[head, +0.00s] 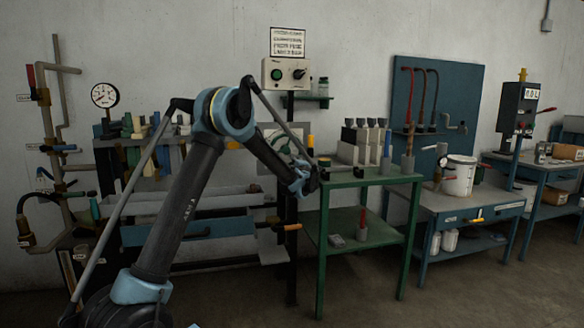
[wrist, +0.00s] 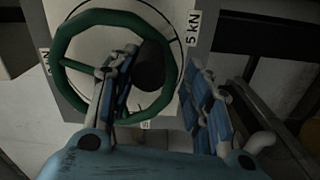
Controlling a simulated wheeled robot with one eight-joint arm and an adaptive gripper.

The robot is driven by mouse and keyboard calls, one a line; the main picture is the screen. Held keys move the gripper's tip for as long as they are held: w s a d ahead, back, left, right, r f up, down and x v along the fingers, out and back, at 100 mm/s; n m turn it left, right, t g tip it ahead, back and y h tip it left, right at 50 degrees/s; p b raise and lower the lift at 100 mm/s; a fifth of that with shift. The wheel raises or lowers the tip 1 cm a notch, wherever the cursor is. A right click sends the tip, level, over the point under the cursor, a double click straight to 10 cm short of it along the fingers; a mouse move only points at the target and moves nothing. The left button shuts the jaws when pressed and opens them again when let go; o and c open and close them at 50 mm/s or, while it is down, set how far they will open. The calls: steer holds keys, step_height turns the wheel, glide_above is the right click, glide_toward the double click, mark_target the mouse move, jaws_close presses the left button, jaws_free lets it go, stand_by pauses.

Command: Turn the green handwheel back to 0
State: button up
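The green handwheel (wrist: 62,40) fills the upper left of the wrist view, in front of a pale plate (wrist: 205,20) with "5 kN" labels at its edges. A dark rounded part (wrist: 151,66) shows inside the wheel. My gripper (wrist: 164,62) is open. Its left finger overlaps the wheel's inside and its right finger lies outside the right rim, so the rim appears between them; I cannot tell whether they touch it. In the head view the wheel (head: 282,143) is partly hidden by my arm, with my gripper (head: 308,178) at its lower right. The wheel's reading cannot be made out.
A green table (head: 375,178) with several grey blocks stands just right of my gripper. A control box (head: 287,73) with a green button hangs above the wheel. Open floor shows at the right front.

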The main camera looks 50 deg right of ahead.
steer(key=shift+s, duration=0.15)
steer(key=v, duration=1.1)
steer(key=shift+s+a, duration=0.2)
steer(key=shift+a, duration=0.15)
steer(key=shift+c, duration=0.6)
